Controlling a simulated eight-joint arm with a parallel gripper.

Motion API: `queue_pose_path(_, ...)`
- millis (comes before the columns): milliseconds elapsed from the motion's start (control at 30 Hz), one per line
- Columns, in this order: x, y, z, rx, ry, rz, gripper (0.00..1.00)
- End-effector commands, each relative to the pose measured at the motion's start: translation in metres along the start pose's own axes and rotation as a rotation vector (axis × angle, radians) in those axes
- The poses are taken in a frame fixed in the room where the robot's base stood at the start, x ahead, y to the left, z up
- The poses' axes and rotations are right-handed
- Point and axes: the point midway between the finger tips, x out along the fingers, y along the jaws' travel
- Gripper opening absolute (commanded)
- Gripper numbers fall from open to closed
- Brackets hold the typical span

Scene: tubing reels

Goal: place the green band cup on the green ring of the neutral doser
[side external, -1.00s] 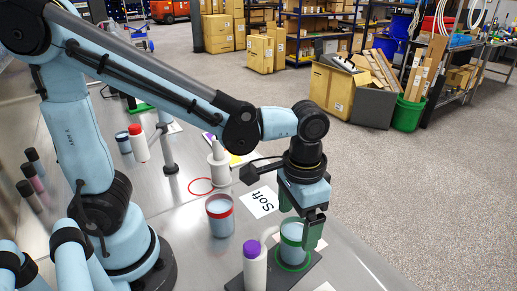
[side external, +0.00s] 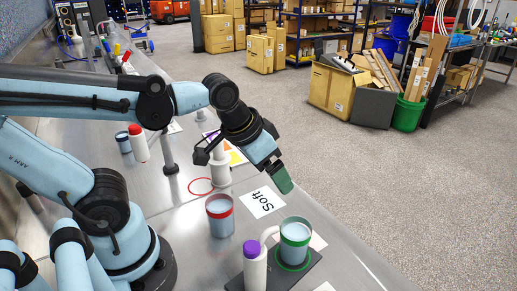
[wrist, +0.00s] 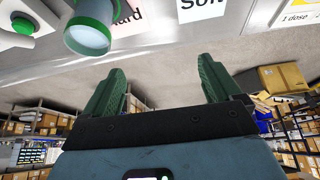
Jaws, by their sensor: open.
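The green band cup (side external: 295,240), clear with bluish contents, stands upright on the green ring (side external: 292,265) of the dark doser base at the front. The white doser with a purple cap (side external: 255,265) stands just left of it, its spout reaching toward the cup. In the wrist view the green band cup (wrist: 88,35) is at the upper left, apart from the fingers. My gripper (side external: 284,184) is raised behind the cup, tilted, near the "Soft" card. Its green fingers (wrist: 160,78) are apart with nothing between them.
A red band cup (side external: 220,215) stands left of the "Soft" card (side external: 263,202). An empty red ring (side external: 200,187) lies behind it, near a white doser (side external: 220,165). A red-capped bottle (side external: 138,145) and another cup (side external: 123,142) stand farther back. The bench edge is at right.

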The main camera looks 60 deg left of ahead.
Motion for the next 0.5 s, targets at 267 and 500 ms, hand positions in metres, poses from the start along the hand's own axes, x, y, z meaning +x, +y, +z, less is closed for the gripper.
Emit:
queue_pose_path(267,0.0,-0.028,0.005,-0.038,0.148,-0.047,0.91)
queue_pose_path(500,-0.001,-0.029,0.005,-0.038,0.153,-0.048,0.91)
